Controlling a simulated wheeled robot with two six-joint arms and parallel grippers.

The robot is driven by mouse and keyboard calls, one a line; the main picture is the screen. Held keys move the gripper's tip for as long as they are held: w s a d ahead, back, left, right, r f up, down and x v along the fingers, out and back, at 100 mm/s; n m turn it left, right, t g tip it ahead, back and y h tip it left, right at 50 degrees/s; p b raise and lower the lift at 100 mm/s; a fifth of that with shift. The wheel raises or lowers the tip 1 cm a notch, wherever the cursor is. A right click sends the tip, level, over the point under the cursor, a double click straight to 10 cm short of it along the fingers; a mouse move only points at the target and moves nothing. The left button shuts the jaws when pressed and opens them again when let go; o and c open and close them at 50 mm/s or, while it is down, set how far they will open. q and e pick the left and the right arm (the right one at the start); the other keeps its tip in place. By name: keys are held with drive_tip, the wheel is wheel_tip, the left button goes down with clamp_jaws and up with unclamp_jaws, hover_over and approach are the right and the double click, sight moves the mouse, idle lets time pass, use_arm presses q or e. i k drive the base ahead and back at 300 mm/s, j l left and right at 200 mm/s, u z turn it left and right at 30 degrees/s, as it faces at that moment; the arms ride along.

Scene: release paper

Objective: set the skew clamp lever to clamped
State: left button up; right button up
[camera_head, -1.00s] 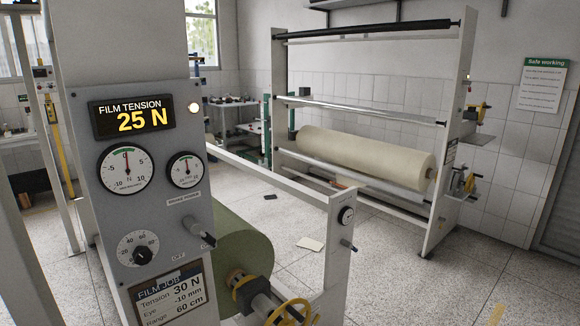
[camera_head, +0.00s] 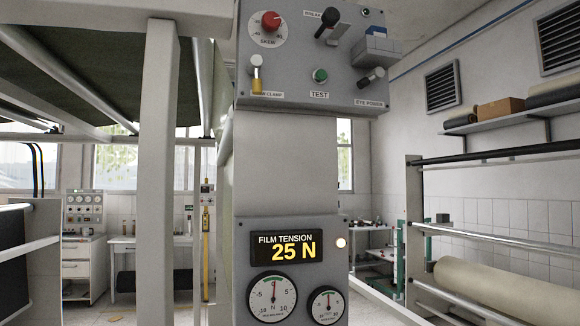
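The skew clamp lever (camera_head: 256,73) is at the lower left of the grey upper control box (camera_head: 345,75). It has a white tip and a yellow lower part, and it stands upright above a label that I can only partly read, ending in "CLAMP". Above it is a red skew knob (camera_head: 271,21) on a round white scale. Neither of my grippers is in the head view.
The box also carries a green test button (camera_head: 320,75), a black-handled lever (camera_head: 327,20), an eye power lever (camera_head: 371,77) and a blue block (camera_head: 378,45). Below, a film tension display (camera_head: 286,247) reads 25 N. A white post (camera_head: 156,160) stands left of the column.

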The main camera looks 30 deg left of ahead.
sight(256, 63)
drive_tip(key=u, duration=1.1)
